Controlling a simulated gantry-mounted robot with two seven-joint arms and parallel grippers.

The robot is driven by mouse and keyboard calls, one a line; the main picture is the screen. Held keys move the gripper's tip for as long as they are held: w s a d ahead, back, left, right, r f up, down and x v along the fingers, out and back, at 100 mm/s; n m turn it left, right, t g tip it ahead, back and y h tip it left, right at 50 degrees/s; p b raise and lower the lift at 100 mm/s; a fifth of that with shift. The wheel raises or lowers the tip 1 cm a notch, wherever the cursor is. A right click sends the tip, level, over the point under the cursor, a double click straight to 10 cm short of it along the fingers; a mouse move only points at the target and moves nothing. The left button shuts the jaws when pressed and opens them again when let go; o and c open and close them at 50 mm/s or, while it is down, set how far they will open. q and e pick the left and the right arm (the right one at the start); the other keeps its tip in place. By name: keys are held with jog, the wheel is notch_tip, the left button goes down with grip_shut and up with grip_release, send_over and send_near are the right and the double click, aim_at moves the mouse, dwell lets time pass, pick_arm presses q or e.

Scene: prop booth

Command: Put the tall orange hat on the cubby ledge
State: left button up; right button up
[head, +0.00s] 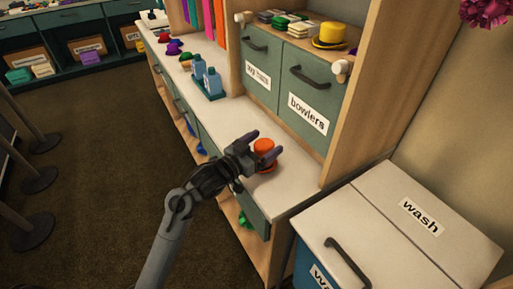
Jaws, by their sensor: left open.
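The orange hat (264,146) stands upright on the pale counter (287,185), below the green doors. It has a rounded crown and a brim. My left gripper (251,151) is open at the hat's left side, with its fingers pointing towards it. One finger is by the crown and the other by the brim; I cannot tell whether they touch it. A wooden ledge (284,46) above the doors bears a yellow hat (329,36) and flat stacked items (291,24). I cannot tell if this is the cubby ledge. My right gripper is not in view.
Blue bottles (207,80) stand farther back on the counter. A white-topped "wash" bin (394,212) is at lower right. Posts (22,137) stand on the left floor.

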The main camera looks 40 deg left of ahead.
pick_arm(q)
jog(key=shift+r, duration=0.2)
jog(key=shift+s, duration=0.35)
jog(key=s+p, duration=0.3)
jog(key=s, duration=0.8)
jog(key=shift+s+a, duration=0.15)
jog(key=shift+a, duration=0.2)
